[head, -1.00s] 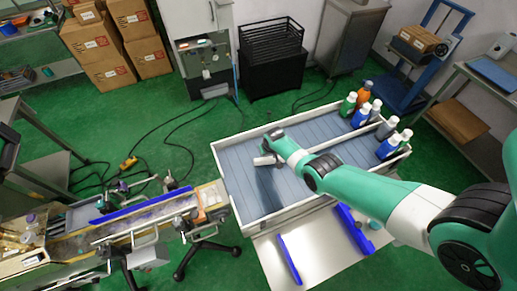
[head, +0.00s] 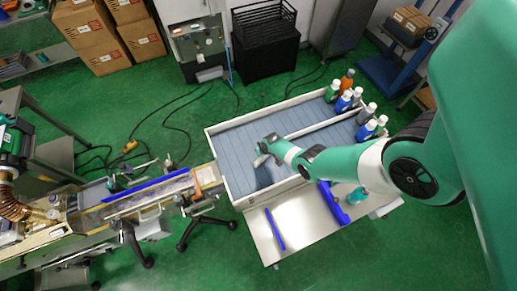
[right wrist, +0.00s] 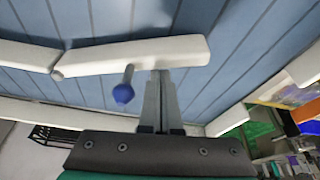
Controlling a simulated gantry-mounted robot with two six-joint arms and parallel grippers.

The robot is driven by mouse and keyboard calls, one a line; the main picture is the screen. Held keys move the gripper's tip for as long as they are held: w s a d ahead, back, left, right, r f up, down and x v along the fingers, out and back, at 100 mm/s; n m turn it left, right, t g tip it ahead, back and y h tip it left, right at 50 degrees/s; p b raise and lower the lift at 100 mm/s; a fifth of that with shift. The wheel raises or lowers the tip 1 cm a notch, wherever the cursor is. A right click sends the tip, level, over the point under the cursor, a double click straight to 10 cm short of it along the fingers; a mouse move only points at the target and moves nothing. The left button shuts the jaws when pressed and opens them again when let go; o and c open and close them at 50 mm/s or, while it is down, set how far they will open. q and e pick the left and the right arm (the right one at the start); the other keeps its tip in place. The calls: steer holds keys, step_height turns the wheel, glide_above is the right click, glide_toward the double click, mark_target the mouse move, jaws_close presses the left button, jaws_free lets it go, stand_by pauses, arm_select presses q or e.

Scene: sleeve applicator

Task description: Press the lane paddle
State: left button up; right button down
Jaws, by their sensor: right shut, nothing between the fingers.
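The lane paddle appears to be a white bar (right wrist: 140,55) with a blue knob (right wrist: 123,93) on a short stem, lying across the blue slatted deck in the right wrist view. Its left end meets another white rail (right wrist: 28,50) at a small round pivot. My right gripper (right wrist: 160,76) is shut and empty, its tips at the bar's near edge; I cannot tell whether they touch. In the head view my right gripper (head: 263,152) is low over the left part of the deck (head: 235,150), hiding most of the paddle. My left gripper is not in view.
Several bottles (head: 345,101) stand at the right of the white-walled tray (head: 218,178). A white divider (head: 325,123) runs across the deck. A steel shelf (head: 300,228) with blue guides lies in front. A narrow conveyor (head: 140,203) stands to the left.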

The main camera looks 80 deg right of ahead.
steer(key=shift+s+a, duration=0.15)
stand_by(0.3)
steer(key=shift+f, duration=0.15)
steer(key=w+d+b, duration=0.2)
steer(key=b, duration=0.1)
steer(key=w+d+b, duration=0.1)
steer(key=shift+w+f, duration=0.25)
steer(key=shift+w, duration=0.1)
steer(key=p+v, duration=0.9)
steer(key=v, duration=0.2)
steer(key=shift+s+d, duration=0.15)
steer(key=shift+s, duration=0.15)
